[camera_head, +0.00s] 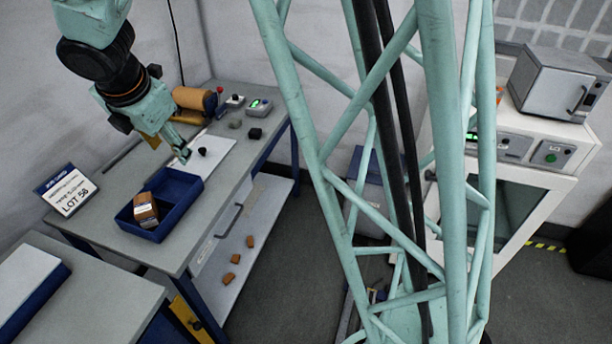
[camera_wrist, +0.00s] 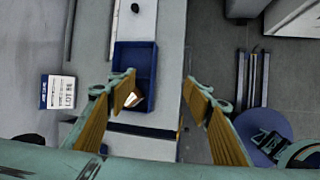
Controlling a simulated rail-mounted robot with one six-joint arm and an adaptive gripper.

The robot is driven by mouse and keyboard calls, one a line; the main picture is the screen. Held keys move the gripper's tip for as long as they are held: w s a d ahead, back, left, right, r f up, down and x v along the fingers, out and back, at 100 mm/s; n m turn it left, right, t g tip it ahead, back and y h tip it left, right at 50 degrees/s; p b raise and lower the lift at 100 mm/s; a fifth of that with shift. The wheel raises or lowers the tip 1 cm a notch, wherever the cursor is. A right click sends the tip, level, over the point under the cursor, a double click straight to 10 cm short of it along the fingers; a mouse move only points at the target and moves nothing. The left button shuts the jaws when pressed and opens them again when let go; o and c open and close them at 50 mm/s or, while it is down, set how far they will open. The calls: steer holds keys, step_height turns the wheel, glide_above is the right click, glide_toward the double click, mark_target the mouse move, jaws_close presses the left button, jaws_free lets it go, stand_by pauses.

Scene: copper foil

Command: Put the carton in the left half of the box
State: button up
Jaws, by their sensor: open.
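The carton (camera_head: 146,210) is a small brown block with a paler label. It sits inside the blue box (camera_head: 186,207), toward its left end in the head view. In the wrist view the carton (camera_wrist: 133,98) lies in the lower part of the box (camera_wrist: 134,52), partly hidden by a finger, and a divider seems to cross the box above it. My gripper (camera_head: 168,147) is open and empty, in the air above the bench and behind the box in the head view. In the wrist view my fingers (camera_wrist: 158,82) are wide apart, nearer the camera than the box.
A white plate (camera_head: 213,158) with a black knob lies behind the box. A tan cylinder (camera_head: 194,98) and small devices (camera_head: 259,107) stand at the bench's back. A LOT 58 sign (camera_head: 68,190) stands left. Orange pieces (camera_head: 229,278) lie on the shelf below.

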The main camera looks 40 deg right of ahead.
steer(key=s+d+r+m, duration=0.6)
steer(key=s+r, duration=0.1)
steer(key=s, duration=0.3)
steer(key=s+d+r+m, duration=0.5)
steer(key=s+r+m, duration=0.1)
steer(key=s, duration=0.4)
steer(key=s+r+m+y, duration=0.1)
steer(key=s+r+m, duration=0.2)
steer(key=s+m, duration=0.9)
steer(key=shift+s+d+g+y, duration=0.15)
steer(key=shift+s+g+y, duration=0.25)
steer(key=shift+s, duration=5.1)
steer(key=shift+w, duration=0.15)
